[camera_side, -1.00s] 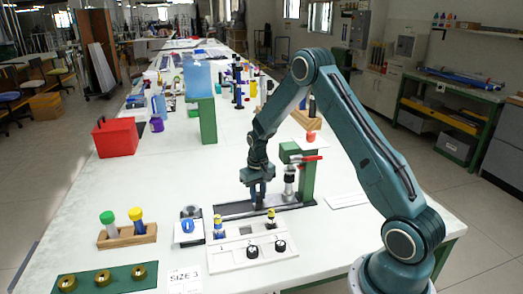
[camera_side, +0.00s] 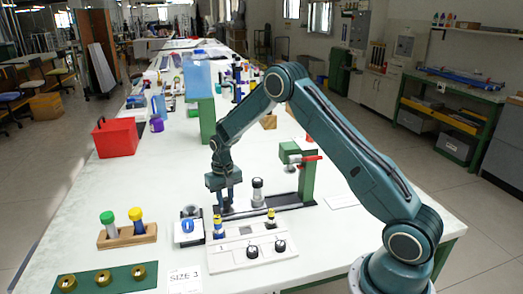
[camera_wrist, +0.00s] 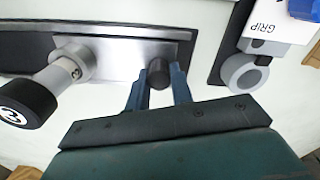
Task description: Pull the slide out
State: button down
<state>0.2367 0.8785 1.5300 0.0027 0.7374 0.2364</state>
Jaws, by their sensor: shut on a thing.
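The slide (camera_wrist: 120,62) is a silver plate in a dark track (camera_side: 285,204), with a dark knob (camera_wrist: 158,74) at one end. My gripper (camera_wrist: 158,92) has its blue fingers closed around this knob. In the side view my gripper (camera_side: 228,207) is low at the left end of the track and hides the knob there. A silver cylinder with a dark top (camera_side: 258,190) stands on the slide, left of and clear of the green press (camera_side: 308,175). The cylinder's black cap (camera_wrist: 25,105) also shows in the wrist view.
The press has a red lever (camera_side: 311,158). In front of the track lies a white panel (camera_side: 246,246) with knobs. To the left are a small white-and-grey fixture (camera_side: 188,227) and a wooden rack (camera_side: 127,237) with green- and yellow-capped pieces. The table left of the rack is clear.

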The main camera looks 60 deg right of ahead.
jog(key=shift+w+a, duration=0.2)
jog(key=shift+w, duration=0.1)
jog(key=c, duration=1.2)
grip_release()
jog(key=shift+c, duration=0.2)
jog(key=shift+s+r, duration=0.1)
jog(key=shift+r, duration=0.05)
notch_tip(320, 180, up, 14)
jog(key=shift+f, duration=0.2)
jog(key=shift+r, duration=0.1)
